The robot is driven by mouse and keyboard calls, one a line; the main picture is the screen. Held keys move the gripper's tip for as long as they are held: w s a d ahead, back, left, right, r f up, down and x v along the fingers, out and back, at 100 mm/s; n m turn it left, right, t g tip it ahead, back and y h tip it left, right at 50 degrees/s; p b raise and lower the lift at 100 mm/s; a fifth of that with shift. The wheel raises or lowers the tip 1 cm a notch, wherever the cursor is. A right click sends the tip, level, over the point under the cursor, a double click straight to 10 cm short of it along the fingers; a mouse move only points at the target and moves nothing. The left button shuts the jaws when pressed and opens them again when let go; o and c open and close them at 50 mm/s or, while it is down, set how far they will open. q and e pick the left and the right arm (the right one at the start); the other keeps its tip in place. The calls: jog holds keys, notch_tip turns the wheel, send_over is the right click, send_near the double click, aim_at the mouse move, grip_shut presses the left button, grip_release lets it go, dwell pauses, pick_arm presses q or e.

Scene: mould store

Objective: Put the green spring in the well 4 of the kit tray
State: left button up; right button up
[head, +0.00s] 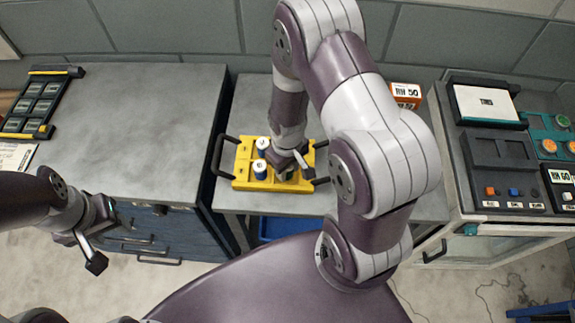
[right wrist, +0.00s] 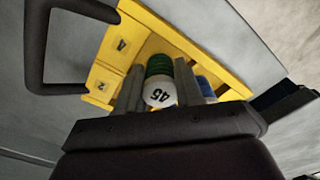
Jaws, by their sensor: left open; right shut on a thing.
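The yellow kit tray (head: 240,182) stands on the middle grey bench. Two blue springs with white tops, a far one (head: 262,144) and a near one (head: 261,168), are in its left part. My right gripper (head: 290,170) is over the tray's right part. In the right wrist view the gripper (right wrist: 160,92) is shut on the green spring (right wrist: 159,67), whose white end reads 45. The numbers 4 and 2 show on the tray (right wrist: 108,62) there. I cannot tell whether the spring touches the well floor. My left gripper (head: 98,245) is open and empty, left of the benches' front.
Black handles flank the tray, one at its left (head: 222,155). An orange box (head: 406,93) stands behind on the right. The right bench holds a panel with buttons (head: 510,190). The left bench top (head: 150,120) is mostly clear, with a black rack (head: 40,103) at its far left.

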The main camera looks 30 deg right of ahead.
jog(key=o, duration=1.2)
jog(key=shift+c, duration=0.2)
jog(key=c, duration=0.4)
jog(key=shift+o, duration=0.2)
jog(key=shift+r, duration=0.1)
jog(key=shift+r+p, duration=0.65)
jog(key=shift+p, duration=0.15)
jog(key=shift+r, duration=0.1)
notch_tip(320, 180, up, 6)
jog(key=p, duration=0.6)
